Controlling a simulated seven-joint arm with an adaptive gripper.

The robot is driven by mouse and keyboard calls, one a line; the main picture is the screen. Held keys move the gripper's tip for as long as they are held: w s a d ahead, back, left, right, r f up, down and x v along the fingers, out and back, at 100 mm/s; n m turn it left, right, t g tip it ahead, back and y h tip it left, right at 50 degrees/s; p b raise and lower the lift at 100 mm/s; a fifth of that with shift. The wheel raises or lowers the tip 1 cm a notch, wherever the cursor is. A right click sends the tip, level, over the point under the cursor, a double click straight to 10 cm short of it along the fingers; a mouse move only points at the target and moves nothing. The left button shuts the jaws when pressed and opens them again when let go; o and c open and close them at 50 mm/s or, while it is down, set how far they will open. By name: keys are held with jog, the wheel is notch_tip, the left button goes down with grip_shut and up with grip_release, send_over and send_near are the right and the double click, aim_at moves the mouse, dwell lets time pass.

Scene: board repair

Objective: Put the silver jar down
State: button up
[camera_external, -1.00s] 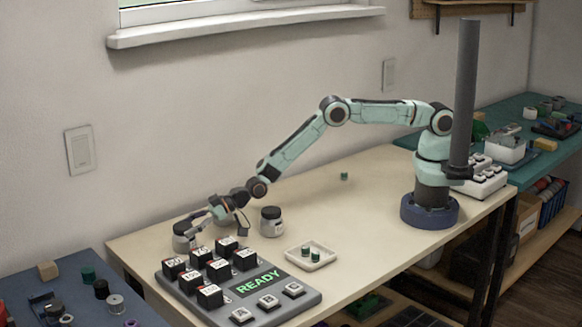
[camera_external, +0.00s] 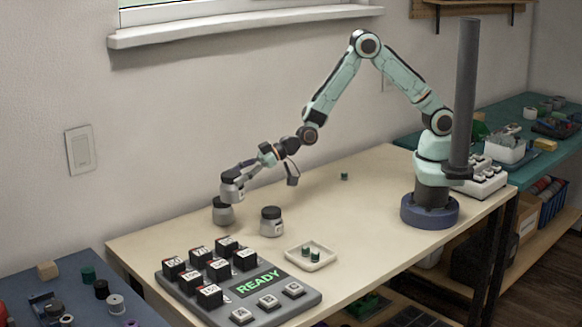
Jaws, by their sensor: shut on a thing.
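My gripper (camera_external: 243,174) is shut on a silver jar (camera_external: 232,190) with a dark lid, reaching it from the right. The held jar is upright and off the table. In the picture it sits directly above a second grey jar with a dark lid (camera_external: 223,215), which stands on the table. I cannot tell whether the two touch. A third grey jar with a black lid (camera_external: 271,226) stands to the right, apart from them.
A keypad box (camera_external: 250,310) with several dark cubes and a green "READY" display lies in front. A white tray (camera_external: 327,262) with small green parts is right of it. The tabletop (camera_external: 150,243) at the left end is clear.

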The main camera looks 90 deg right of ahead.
jog(key=shift+s+d+r, duration=0.2)
jog(key=shift+s+r, duration=0.1)
jog(key=shift+s, duration=0.2)
jog(key=shift+s+a+r+n+y, duration=0.2)
jog(key=shift+s+a+n+y, duration=0.1)
jog(key=shift+a+n+y, duration=0.15)
jog(key=s+d+f+m+t+h, duration=0.1)
jog(key=d+f+m+h, duration=0.15)
jog(key=d, duration=0.75)
jog(key=s+d+f+m+h, duration=0.1)
jog(key=d+f+m+h, duration=0.15)
jog(key=d, duration=0.75)
jog(key=shift+n, duration=0.35)
jog(key=f, duration=0.7)
jog(key=shift+s+d+f, duration=0.1)
jog(key=shift+d+f, duration=0.1)
jog(key=shift+d, duration=0.05)
jog(key=shift+f, duration=0.4)
jog(key=o, duration=1.2)
jog(key=shift+f, duration=0.2)
jog(key=shift+o, duration=0.2)
